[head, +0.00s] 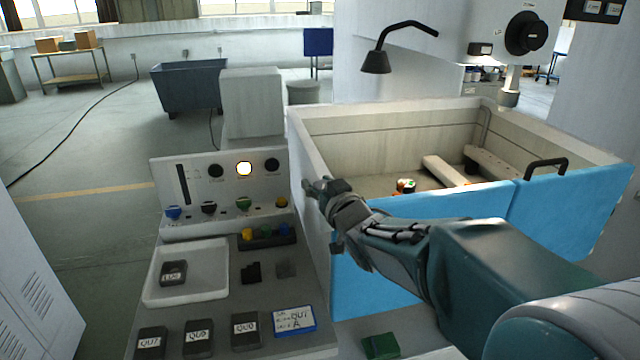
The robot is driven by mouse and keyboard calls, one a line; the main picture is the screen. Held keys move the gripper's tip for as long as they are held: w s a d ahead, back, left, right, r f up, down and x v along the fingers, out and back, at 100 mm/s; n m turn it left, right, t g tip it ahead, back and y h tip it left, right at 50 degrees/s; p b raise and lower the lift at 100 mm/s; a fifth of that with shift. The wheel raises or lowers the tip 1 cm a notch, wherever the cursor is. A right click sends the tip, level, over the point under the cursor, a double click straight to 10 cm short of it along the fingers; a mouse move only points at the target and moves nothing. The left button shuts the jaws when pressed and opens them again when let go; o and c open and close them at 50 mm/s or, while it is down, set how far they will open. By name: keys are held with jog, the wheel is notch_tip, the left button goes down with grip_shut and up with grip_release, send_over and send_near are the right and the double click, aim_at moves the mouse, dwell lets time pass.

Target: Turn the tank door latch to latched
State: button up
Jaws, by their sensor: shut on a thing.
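The tank (300,135) is an open pale box with a blue front door (365,293). My arm reaches in from the lower right across this door. My gripper (318,188) is at the tank's front left corner, near the top edge. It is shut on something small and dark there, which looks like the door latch. The fingers hide most of the latch, so I cannot tell which way it is turned.
A control panel (185,170) with knobs and a lit lamp (244,168) stands left of the tank. The bench below holds a white tray (157,298), labelled blocks (197,338) and a blue-edged card (294,320). A black handle (546,164) sits on the right blue panel.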

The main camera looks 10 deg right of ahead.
jog(key=shift+a+r+n+y, duration=0.15)
jog(key=shift+n+y, duration=0.45)
jog(key=shift+y, duration=0.3)
jog(key=o, duration=0.9)
jog(key=shift+s, duration=0.1)
jog(key=v, duration=1.2)
jog(key=shift+r, duration=0.1)
